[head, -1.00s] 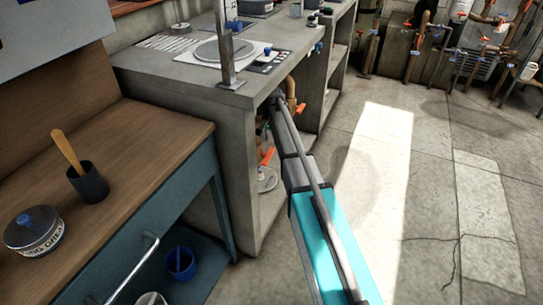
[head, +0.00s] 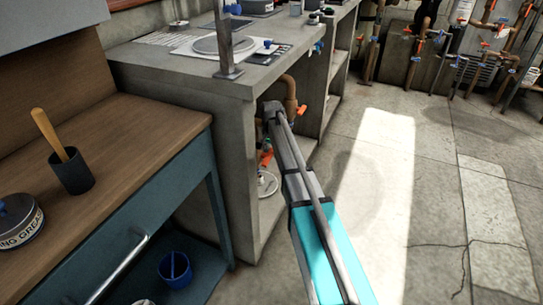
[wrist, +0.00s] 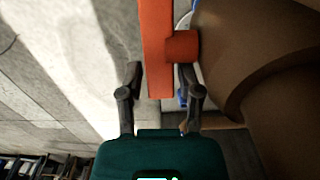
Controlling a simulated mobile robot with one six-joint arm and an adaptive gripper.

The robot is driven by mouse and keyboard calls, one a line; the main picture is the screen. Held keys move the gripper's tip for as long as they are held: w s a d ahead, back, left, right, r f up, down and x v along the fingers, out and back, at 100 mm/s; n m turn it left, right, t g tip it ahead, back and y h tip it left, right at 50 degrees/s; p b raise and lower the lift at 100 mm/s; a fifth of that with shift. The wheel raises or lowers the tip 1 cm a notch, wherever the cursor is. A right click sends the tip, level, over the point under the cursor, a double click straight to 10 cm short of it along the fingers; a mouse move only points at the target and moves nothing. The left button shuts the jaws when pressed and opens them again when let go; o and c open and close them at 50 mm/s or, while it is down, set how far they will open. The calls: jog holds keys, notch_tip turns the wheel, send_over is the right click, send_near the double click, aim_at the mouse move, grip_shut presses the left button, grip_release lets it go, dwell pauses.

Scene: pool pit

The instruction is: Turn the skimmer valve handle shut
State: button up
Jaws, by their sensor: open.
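In the wrist view, a flat orange-red valve handle (wrist: 157,45) with a short round stub stands in front of a thick brown pipe (wrist: 245,50). My gripper (wrist: 160,78) is open, with one dark finger on either side of the handle's near end. I cannot tell whether either finger touches it. In the head view, my arm reaches into the open front of the concrete counter, and my gripper is hidden there. Two orange handles show beside the arm, one upper right (head: 302,111) and one lower left (head: 266,158). I cannot tell which is the skimmer valve's.
The concrete counter (head: 235,170) has side walls close to my arm. A wooden-topped blue bench (head: 140,130) stands at left with a dark cup (head: 72,172) and a tin (head: 18,222). The floor at right (head: 400,190) is clear. More pipes with orange handles line the back wall.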

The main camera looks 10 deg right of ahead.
jog(key=shift+f, duration=0.1)
dwell(0.3)
grip_shut()
jog(key=shift+w+d+f+g+y+b, duration=0.15)
jog(key=shift+f+g+y+b, duration=0.15)
jog(key=shift+g+y+b, duration=0.25)
jog(key=shift+g+y, duration=0.35)
jog(key=shift+g, duration=0.3)
grip_release()
